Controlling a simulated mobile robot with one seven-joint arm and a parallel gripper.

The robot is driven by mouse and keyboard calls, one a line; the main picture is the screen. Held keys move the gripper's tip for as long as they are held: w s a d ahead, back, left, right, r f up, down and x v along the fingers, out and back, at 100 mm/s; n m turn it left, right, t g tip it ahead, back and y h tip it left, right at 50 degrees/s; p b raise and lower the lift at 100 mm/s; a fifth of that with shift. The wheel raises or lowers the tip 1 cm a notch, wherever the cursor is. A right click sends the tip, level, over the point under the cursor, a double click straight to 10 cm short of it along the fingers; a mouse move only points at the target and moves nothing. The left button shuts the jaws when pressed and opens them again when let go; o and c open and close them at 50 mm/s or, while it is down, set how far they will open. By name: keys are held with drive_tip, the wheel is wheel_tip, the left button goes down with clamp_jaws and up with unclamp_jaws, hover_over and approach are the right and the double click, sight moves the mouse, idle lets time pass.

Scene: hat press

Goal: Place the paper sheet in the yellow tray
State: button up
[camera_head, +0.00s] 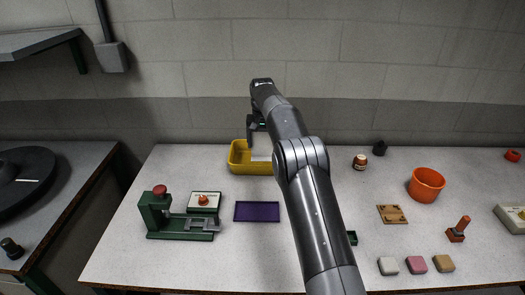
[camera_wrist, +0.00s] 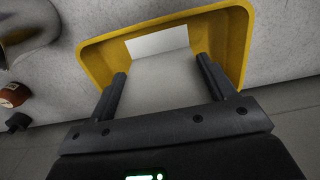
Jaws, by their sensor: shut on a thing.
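The yellow tray (camera_head: 238,164) stands at the back of the table, left of my arm in the head view. In the wrist view its yellow rim (camera_wrist: 245,35) surrounds my fingertips. My gripper (camera_wrist: 161,69) points down into the tray, shut on the paper sheet (camera_wrist: 163,85). The sheet fills the gap between the fingers, with a grey face and a brighter white part beyond the tips. In the head view a pale piece of the sheet (camera_head: 261,158) shows within the tray. My arm hides the tray's right end. I cannot tell whether the sheet touches the tray floor.
A green press (camera_head: 157,212) and a purple mat (camera_head: 257,212) lie in front of the tray. An amber jar (camera_head: 360,162) and an orange bucket (camera_head: 426,185) stand to the right. Several small blocks lie front right. The wall (camera_head: 215,100) rises close behind the tray.

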sight(262, 157)
drive_tip(key=shift+f, duration=1.95)
drive_tip(key=shift+f, duration=0.55)
drive_tip(key=o, duration=1)
drive_tip(key=shift+c, duration=0.2)
wheel_tip(262, 157, up, 13)
drive_tip(key=shift+r, duration=0.1)
